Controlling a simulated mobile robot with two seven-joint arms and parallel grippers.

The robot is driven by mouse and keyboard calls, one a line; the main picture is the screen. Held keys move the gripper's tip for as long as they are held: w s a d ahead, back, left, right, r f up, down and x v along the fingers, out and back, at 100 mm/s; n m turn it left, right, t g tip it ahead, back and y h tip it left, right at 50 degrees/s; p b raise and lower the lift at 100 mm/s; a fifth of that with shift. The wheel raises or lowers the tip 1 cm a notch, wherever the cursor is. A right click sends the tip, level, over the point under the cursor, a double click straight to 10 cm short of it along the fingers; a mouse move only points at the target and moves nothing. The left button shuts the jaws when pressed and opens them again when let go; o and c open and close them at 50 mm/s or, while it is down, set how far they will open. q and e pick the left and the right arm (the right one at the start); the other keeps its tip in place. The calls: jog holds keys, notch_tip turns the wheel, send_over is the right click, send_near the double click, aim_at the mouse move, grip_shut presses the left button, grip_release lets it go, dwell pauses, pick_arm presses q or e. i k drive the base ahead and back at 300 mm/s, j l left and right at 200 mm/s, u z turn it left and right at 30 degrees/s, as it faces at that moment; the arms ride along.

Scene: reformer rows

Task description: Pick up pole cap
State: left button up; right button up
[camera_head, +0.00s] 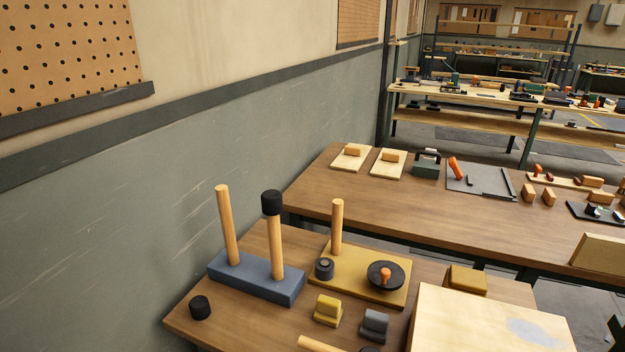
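A black cap (271,203) sits on top of the right wooden pole (277,248) of a blue base (256,279). The left pole (228,225) on that base is bare on top. A second black cap (200,307) lies loose on the near table's left corner, left of the blue base. Neither of my grippers shows in the head view.
A yellow board (397,294) holds a bare pole (337,228), a dark knob (324,268) and a black disc (386,275) with an orange grip. Yellow (328,310) and grey (374,325) blocks stand in front. A pale panel (470,325) covers the right. The wall is close at left.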

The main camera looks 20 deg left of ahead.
aim_at(199, 306)
jog(key=u, duration=1.45)
